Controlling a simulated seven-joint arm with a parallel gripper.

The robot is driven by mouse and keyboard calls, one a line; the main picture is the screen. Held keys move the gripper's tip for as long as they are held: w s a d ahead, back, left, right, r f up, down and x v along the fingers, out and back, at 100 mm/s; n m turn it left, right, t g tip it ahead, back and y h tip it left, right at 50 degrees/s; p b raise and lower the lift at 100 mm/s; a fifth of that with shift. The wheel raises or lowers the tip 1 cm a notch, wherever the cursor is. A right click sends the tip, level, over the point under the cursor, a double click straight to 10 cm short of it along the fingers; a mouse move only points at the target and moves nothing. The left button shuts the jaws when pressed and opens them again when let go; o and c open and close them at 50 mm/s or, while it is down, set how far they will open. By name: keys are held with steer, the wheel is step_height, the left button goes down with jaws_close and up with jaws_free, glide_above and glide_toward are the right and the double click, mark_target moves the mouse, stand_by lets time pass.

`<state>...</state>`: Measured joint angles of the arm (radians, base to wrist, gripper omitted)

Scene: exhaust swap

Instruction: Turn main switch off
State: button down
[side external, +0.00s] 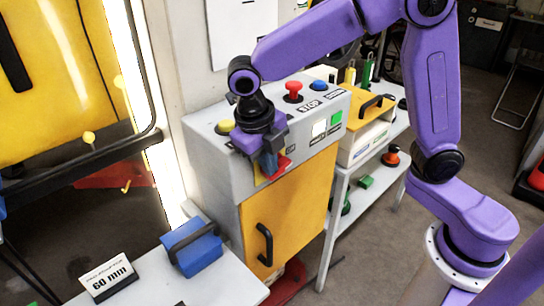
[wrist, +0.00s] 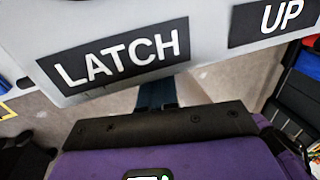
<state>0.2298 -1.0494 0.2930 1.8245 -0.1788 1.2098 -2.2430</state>
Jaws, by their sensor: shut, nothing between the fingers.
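The main switch appears as a red handle (side external: 283,166) on a yellow plate (side external: 262,181), on the front of the grey control cabinet (side external: 222,160). My gripper (side external: 270,166) is shut and empty, pointing down in front of that panel. Its fingers are right beside the red handle and hide part of it; I cannot tell whether they touch. In the wrist view, my gripper's fingers (wrist: 160,92) show only partly beyond the dark bar, and the switch is hidden.
The cabinet top carries a yellow button (side external: 225,127), a red stop button (side external: 294,90) and a blue button (side external: 319,85). A LATCH label (wrist: 122,53) is close in the wrist view. A white and green button sit right on the front, above a yellow door (side external: 290,215).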

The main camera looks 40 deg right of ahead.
mark_target(268, 177)
steer(key=f+h, duration=0.1)
steer(key=h, duration=0.1)
steer(key=a+f+h, duration=0.1)
steer(key=h, duration=0.2)
steer(key=f+h, duration=0.1)
steer(key=h, duration=0.2)
steer(key=shift+a, duration=0.3)
steer(key=shift+f, duration=0.75)
steer(key=shift+d+f+h, duration=0.2)
steer(key=shift+f+h, duration=0.2)
steer(key=shift+h, duration=0.3)
steer(key=shift+f, duration=0.15)
steer(key=a, duration=1.4)
